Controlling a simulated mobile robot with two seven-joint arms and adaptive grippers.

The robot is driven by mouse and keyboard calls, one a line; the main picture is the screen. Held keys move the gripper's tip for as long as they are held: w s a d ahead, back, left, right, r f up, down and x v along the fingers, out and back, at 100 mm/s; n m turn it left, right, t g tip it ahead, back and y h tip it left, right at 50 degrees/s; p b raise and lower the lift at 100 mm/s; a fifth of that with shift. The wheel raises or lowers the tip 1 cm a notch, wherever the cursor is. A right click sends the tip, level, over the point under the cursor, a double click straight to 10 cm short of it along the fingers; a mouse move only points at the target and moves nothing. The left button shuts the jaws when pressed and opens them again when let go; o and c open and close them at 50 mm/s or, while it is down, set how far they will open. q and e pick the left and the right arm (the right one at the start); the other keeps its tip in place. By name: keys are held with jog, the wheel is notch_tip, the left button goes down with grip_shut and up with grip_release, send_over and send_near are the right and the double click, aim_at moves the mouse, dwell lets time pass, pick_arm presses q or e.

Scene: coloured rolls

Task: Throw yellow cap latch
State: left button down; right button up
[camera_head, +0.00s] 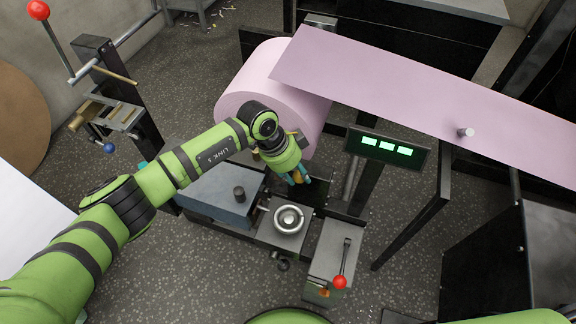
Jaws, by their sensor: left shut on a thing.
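My left gripper (297,178) reaches in from the left and points down in front of the pink roll. Its teal fingertips are shut on a small yellow-orange piece, which looks like the yellow cap latch (299,181). Most of the latch is hidden by the fingers, so its angle cannot be told. My right gripper is not in view.
The large pink roll (256,95) feeds a wide pink sheet (420,85) to the right. A panel with green lights (388,148), a round metal knob (289,219) and a red-ball lever (340,282) stand close by. Another red-ball lever (38,10) rises at left.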

pick_arm(q)
jog(key=shift+s+d+r, duration=0.1)
jog(key=shift+s+d, duration=0.25)
jog(key=shift+d, duration=0.25)
jog(key=shift+s, duration=0.15)
jog(key=c, duration=0.9)
grip_release()
jog(key=shift+d+f, duration=0.1)
jog(key=shift+f, duration=0.1)
jog(key=shift+o, duration=0.2)
jog(key=shift+d, duration=0.25)
jog(key=shift+w+a+r, duration=0.1)
jog(key=shift+w+a, duration=0.1)
jog(key=shift+a, duration=0.05)
jog(key=shift+a+r, duration=0.25)
jog(key=shift+r, duration=0.05)
jog(key=v, duration=1.1)
jog(key=shift+d, duration=0.25)
